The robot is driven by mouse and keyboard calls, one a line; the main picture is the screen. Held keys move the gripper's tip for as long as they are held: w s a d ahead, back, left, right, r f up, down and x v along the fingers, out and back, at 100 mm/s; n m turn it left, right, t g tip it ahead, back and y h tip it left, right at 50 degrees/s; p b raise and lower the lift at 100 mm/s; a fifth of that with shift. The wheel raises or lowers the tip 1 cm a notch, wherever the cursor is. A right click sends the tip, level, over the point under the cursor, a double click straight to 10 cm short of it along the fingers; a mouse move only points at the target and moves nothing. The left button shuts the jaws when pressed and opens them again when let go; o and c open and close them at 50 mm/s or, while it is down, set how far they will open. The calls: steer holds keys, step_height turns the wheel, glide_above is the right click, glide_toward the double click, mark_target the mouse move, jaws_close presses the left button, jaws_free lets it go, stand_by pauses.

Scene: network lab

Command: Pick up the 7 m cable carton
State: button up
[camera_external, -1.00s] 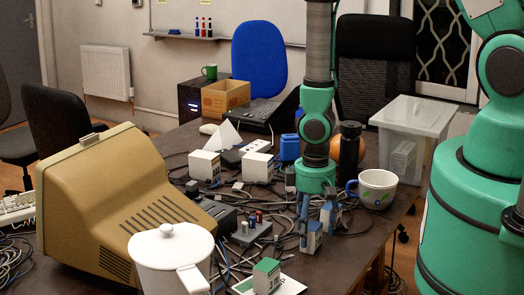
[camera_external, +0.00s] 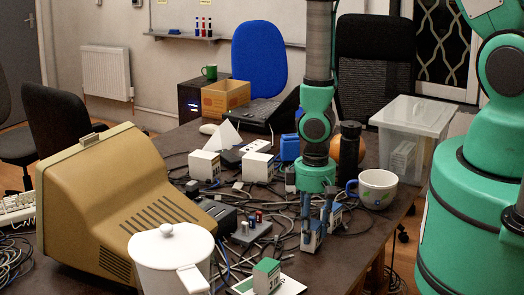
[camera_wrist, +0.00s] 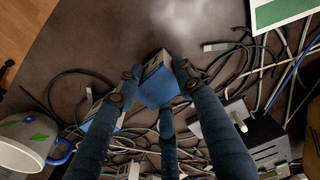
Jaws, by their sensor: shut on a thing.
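A small blue and white carton (camera_external: 311,238) is at the near right part of the table. In the wrist view the blue-topped carton (camera_wrist: 158,88) is between the fingers of my gripper (camera_wrist: 158,78), which is shut on it. The fingers of my gripper (camera_external: 315,212) reach down to it in the external view. I cannot read a length on its label. A second blue and white carton (camera_external: 332,217) stands just behind it, and partly shows beside the left finger in the wrist view.
Loose cables cover the table around the carton. A white mug (camera_external: 378,190) is to the right, a black bottle (camera_external: 349,152) behind. A green and white carton (camera_external: 267,277) stands in front, with a grey box with knobs (camera_external: 250,234) to the left. Bare table (camera_wrist: 75,40) shows in the wrist view.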

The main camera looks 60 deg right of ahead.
mark_target(313, 225)
steer(key=shift+r+p, duration=0.5)
steer(key=shift+r, duration=1.15)
steer(key=shift+s+a+b, duration=0.2)
steer(key=shift+s+b, duration=0.25)
steer(key=shift+s, duration=0.25)
steer(key=shift+s+a+b, duration=0.15)
steer(key=shift+s+b, duration=0.25)
steer(key=shift+s, duration=0.25)
steer(key=s+a+r+b, duration=0.1)
steer(key=s+a+b, duration=0.2)
steer(key=s, duration=0.9)
steer(key=shift+s+r+b, duration=0.2)
steer(key=shift+s+b, duration=0.2)
steer(key=shift+b, duration=0.15)
steer(key=shift+a, duration=0.1)
